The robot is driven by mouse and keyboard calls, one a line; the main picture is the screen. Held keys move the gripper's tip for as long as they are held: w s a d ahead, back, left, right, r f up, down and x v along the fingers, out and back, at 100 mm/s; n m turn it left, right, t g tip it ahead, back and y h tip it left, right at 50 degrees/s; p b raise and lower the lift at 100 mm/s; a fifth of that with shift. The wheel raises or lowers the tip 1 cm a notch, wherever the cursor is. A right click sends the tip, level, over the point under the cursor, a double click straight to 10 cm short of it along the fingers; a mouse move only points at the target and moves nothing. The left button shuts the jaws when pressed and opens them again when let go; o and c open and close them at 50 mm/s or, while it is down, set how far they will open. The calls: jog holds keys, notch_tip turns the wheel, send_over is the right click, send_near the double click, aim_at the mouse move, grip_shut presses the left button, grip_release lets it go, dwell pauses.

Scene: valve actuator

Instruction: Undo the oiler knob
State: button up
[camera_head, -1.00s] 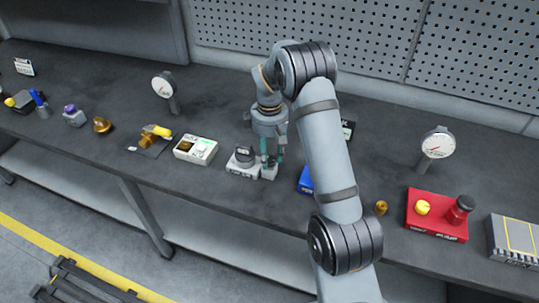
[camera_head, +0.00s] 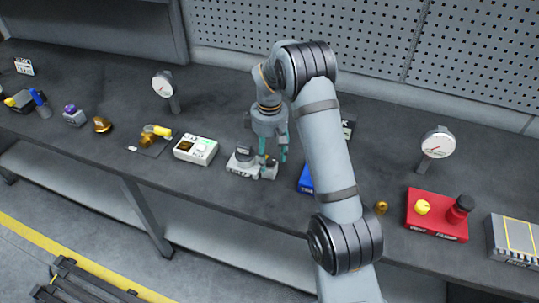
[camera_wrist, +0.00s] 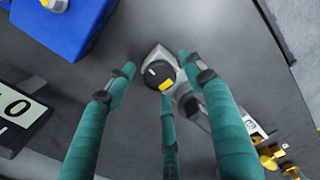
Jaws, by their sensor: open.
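A small grey unit (camera_head: 240,168) sits on the bench near the middle in the head view. It carries a round black knob (camera_head: 244,152), which in the wrist view (camera_wrist: 155,73) shows a white mark and a yellow patch. I cannot read a label that says which unit is the oiler. My gripper (camera_head: 273,157) is over the right part of the grey unit, pointing down. In the wrist view its teal fingers (camera_wrist: 158,76) are spread and empty, with the knob showing between them. One finger partly covers the unit.
A blue box (camera_wrist: 65,25) lies close to the right in the head view, partly behind my arm. A white unit (camera_head: 196,150) stands left. A red unit (camera_head: 436,216) and a gauge (camera_head: 437,142) stand farther right. Bare bench lies in front.

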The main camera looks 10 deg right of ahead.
aim_at(269, 159)
notch_tip(269, 159, up, 12)
dwell(0.6)
jog(key=shift+f, duration=0.1)
notch_tip(269, 159, down, 12)
jog(key=shift+r, duration=0.1)
dwell(0.6)
